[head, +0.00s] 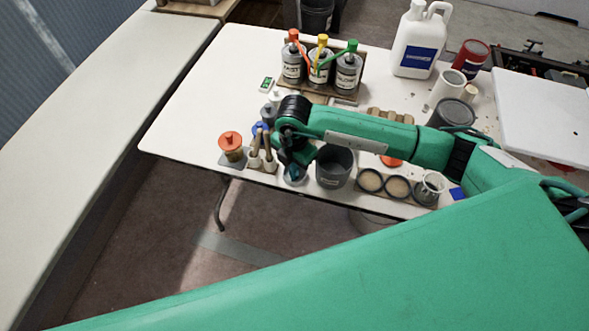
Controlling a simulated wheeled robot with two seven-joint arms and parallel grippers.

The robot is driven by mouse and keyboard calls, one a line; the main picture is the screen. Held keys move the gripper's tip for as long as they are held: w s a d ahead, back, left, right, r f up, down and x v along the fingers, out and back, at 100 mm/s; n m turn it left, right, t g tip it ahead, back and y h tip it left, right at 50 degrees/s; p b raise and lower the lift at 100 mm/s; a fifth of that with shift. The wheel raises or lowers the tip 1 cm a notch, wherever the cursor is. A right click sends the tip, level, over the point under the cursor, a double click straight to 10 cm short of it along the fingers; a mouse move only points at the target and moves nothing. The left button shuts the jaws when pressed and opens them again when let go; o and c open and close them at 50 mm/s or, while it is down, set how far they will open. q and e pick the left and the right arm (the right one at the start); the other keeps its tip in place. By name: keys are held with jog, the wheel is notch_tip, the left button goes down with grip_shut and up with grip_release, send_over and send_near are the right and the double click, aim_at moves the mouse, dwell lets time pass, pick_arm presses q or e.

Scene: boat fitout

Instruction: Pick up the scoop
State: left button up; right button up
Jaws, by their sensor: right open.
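My right gripper (291,157) is at the end of the green arm, which reaches in from the right over the table. It points down near the table's front edge, and its jaws are open. A small blue-grey item (295,176) shows just below the gripper, partly hidden by it; it may be the scoop, but I cannot tell for sure. I cannot tell whether the fingers touch it. No other thing is clearly a scoop. My left gripper is not in view.
A dark grey pot (334,167) stands close right of the gripper. Upright wooden handles (262,152) and an orange-topped jar (231,146) stand left. Pump bottles (319,66) and a white jug (418,42) stand behind. The table's left part (205,100) is clear.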

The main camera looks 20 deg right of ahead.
grip_shut()
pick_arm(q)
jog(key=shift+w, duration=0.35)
pick_arm(e)
jog(key=shift+r, duration=0.15)
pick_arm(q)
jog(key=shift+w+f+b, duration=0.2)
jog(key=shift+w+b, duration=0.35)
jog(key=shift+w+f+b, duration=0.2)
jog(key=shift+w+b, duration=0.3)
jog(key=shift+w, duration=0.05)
pick_arm(e)
notch_tip(320, 180, up, 20)
